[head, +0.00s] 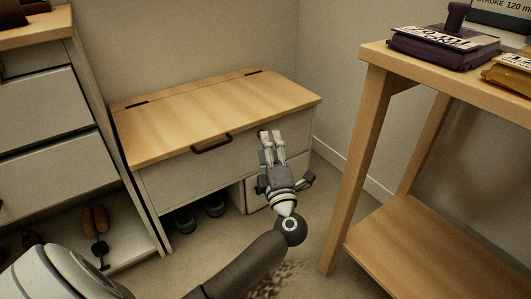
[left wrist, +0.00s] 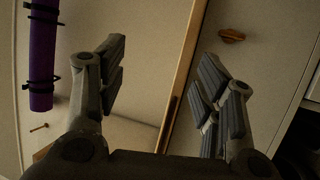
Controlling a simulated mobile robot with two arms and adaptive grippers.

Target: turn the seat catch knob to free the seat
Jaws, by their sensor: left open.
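The bench seat (head: 215,105) is a closed wooden lid with a dark handle (head: 211,143) on its front edge. In the left wrist view the lid's edge (left wrist: 188,65) runs as a narrow wooden strip. A small brown knob (left wrist: 232,36) sits on the pale front panel beside that strip, beyond the right-hand finger. In the head view my gripper largely hides the knob's area. My left gripper (head: 271,134) is at the right part of the bench front, just below the lid edge. Its fingers (left wrist: 160,75) are spread and empty, apart from the knob. My right gripper is out of view.
A drawer cabinet (head: 45,115) stands left of the bench, with shoes low down. A wooden table (head: 362,165) with a lower shelf stands at the right. Shoes (head: 214,207) sit under the bench. A purple roll (left wrist: 42,60) hangs on the wall.

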